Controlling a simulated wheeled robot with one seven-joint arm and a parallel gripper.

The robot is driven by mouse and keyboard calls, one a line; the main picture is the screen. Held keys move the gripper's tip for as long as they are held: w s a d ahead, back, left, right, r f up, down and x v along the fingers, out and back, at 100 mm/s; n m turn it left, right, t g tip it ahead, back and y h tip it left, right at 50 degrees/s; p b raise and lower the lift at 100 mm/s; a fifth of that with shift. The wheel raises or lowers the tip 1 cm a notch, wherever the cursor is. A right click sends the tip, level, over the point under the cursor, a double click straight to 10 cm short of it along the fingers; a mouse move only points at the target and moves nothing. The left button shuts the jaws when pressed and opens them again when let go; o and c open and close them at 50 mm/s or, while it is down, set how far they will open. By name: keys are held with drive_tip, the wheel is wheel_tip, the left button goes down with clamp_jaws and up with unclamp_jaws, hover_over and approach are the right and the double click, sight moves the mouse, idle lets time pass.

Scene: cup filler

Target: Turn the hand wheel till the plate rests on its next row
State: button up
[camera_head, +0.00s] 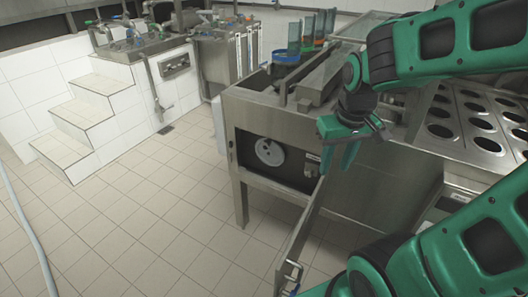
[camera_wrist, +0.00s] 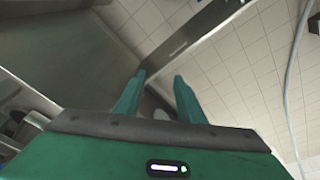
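The white round hand wheel (camera_head: 270,152) sits inside a dark opening in the front of the steel machine (camera_head: 264,112). A metal plate (camera_head: 462,122) with rows of round holes lies on top of the machine at the right, partly hidden by my arm. My gripper (camera_head: 337,163) points down to the right of the wheel, apart from it, with its fingers spread. In the wrist view my gripper (camera_wrist: 159,80) shows a gap between its two green fingers. A small pale shape shows low between them; I cannot tell whether it is the wheel.
A narrow metal door or panel (camera_head: 303,228) stands open below my gripper, jutting out from the machine. Blue, green and orange cup stacks (camera_head: 308,35) stand at the machine's back. White tiled steps (camera_head: 92,118) are at the left. The tiled floor (camera_head: 170,205) in front is clear.

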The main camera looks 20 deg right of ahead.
drive_tip(key=w+a+f+n, duration=0.3)
drive_tip(key=w+a, duration=0.1)
drive_tip(key=w, duration=0.3)
drive_tip(key=n+t+h, duration=0.9)
drive_tip(key=n+h, duration=0.4)
drive_tip(key=n, duration=1.4)
approach(265, 148)
drive_tip(key=x, duration=0.9)
drive_tip(key=shift+w+d+f, duration=0.1)
drive_tip(key=shift+w+d, duration=0.05)
drive_tip(key=shift+w, duration=0.1)
drive_tip(key=shift+c, duration=0.4)
clamp_jaws()
